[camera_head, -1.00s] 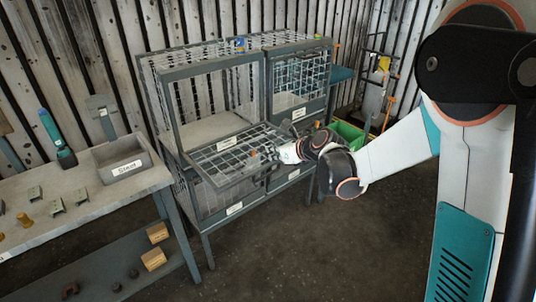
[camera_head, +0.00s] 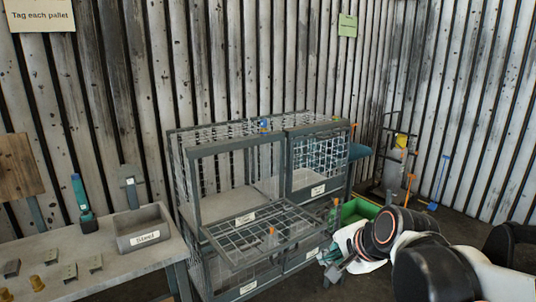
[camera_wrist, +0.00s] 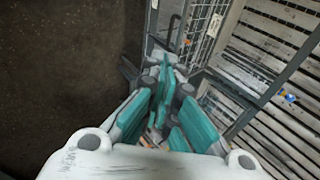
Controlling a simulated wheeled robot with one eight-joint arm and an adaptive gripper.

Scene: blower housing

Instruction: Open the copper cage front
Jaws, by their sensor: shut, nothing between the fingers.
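A grey wire-mesh cage stand (camera_head: 235,147) stands against the wall. The front of its upper-left compartment (camera_head: 262,226) is folded down and sticks out about level, with a small orange piece on its outer edge. The upper-right mesh front (camera_head: 318,161) is upright and shut. The lower fronts (camera_head: 248,274) look shut. The labels are too small to read, so I cannot tell which front is copper. My gripper (camera_head: 334,271) is right of the lowered front and apart from it. In the wrist view my gripper (camera_wrist: 164,104) is shut and empty, with mesh and slats beyond.
A bench (camera_head: 60,265) with a grey labelled bin (camera_head: 142,227) and small metal parts stands at left. A green bin (camera_head: 358,211) sits on the floor right of the cage. A hand truck with a cylinder stands in the back corner. Dark floor is open at right.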

